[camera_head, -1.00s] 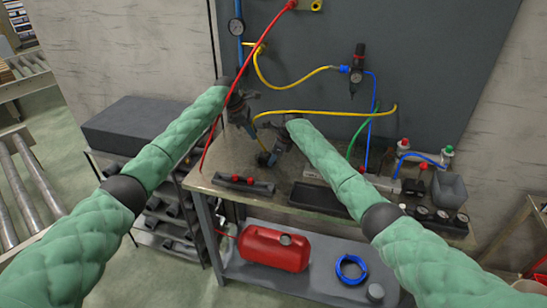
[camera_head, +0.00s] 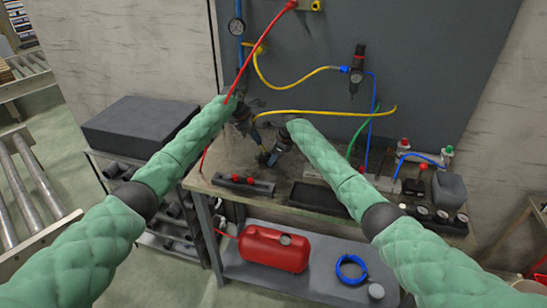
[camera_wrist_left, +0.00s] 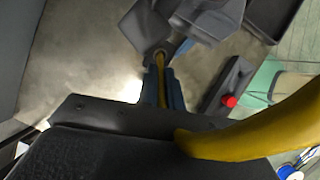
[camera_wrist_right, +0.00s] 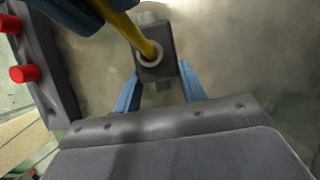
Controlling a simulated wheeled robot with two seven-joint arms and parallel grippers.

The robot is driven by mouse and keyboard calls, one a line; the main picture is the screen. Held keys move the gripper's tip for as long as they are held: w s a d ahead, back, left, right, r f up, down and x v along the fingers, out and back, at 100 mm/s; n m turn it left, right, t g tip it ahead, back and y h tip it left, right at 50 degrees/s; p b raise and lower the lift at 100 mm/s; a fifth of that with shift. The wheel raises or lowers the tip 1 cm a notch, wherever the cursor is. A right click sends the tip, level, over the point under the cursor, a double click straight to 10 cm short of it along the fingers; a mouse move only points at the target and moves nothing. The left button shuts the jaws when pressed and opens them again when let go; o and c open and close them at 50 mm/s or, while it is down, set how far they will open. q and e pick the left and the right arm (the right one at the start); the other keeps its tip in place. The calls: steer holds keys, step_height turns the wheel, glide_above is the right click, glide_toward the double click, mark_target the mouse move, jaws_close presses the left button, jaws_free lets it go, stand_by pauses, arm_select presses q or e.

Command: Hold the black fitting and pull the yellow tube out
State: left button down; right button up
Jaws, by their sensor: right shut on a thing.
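The black fitting (camera_wrist_right: 168,72) is between the blue fingers of my right gripper (camera_wrist_right: 157,85), which is shut on it. The yellow tube (camera_wrist_right: 132,32) runs into the pale collar on the fitting's face. In the left wrist view the tube (camera_wrist_left: 160,88) passes between the close-set blue fingers of my left gripper (camera_wrist_left: 163,72), with the fitting (camera_wrist_left: 160,54) just beyond their tips. I cannot tell whether these fingers press on it. In the head view the left gripper (camera_head: 257,137) is just above the right gripper (camera_head: 268,157); the fitting there is mostly hidden.
A red hose (camera_head: 257,55) crosses close to my left gripper. A second yellow hose (camera_head: 290,85) hangs on the grey panel (camera_head: 420,50). A rack with red knobs (camera_head: 243,185) and a black tray (camera_head: 318,198) lie on the bench. Gauges and fittings crowd its right end.

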arm_select(q)
steer(key=shift+r, duration=0.75)
stand_by(1.2)
steer(key=shift+r, duration=3)
arm_select(e)
steer(key=o, duration=1.1)
